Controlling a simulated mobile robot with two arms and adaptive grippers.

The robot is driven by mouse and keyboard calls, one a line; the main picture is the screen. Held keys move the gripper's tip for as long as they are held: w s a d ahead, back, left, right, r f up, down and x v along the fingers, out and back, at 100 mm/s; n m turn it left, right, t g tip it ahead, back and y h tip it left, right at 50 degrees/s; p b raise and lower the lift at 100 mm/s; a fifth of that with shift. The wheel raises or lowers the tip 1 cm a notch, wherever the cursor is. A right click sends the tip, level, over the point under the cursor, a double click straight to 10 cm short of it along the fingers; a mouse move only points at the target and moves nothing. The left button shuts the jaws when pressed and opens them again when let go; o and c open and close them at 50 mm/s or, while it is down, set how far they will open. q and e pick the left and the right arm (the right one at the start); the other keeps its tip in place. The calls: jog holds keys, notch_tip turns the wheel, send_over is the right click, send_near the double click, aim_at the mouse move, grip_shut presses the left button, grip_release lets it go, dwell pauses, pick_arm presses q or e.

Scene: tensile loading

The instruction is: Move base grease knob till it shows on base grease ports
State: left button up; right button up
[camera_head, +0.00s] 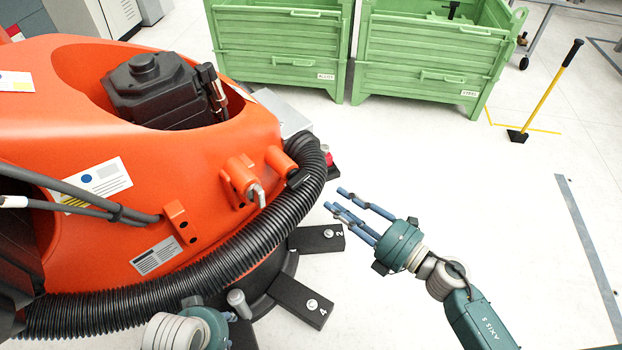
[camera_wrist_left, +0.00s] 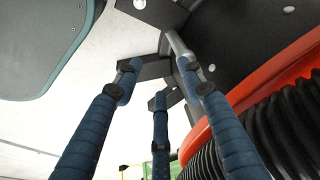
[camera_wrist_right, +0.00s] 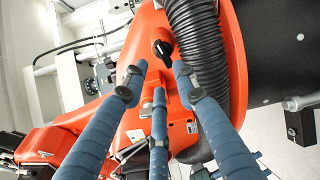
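No part is legibly marked as the base grease knob or ports. The orange machine base (camera_head: 205,140) fills the left of the head view. A black knob-like part (camera_wrist_right: 162,48) sits on its orange face in the right wrist view, ahead of the fingertips. My right gripper (camera_head: 343,203) is open and empty, right of the base and apart from it. My left gripper (camera_wrist_left: 158,83) has its fingers spread; a grey rounded pin (camera_wrist_left: 178,45) lies by the right fingertip, contact unclear.
A thick black corrugated hose (camera_head: 215,265) wraps around the base. Black feet marked 2 (camera_head: 316,239) and 4 (camera_head: 304,303) stick out below. Two green crates (camera_head: 282,50) (camera_head: 430,75) stand behind. A yellow-handled tool (camera_head: 548,90) stands at right. The right floor is mostly clear.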

aim_at(304, 179)
jog(key=x, duration=0.9)
jog(key=shift+w+a+r, duration=0.1)
jog(key=shift+w+a, duration=0.4)
jog(key=shift+w, duration=0.05)
pick_arm(q)
notch_tip(304, 179, up, 2)
jog(key=shift+r, duration=0.1)
pick_arm(e)
grip_shut()
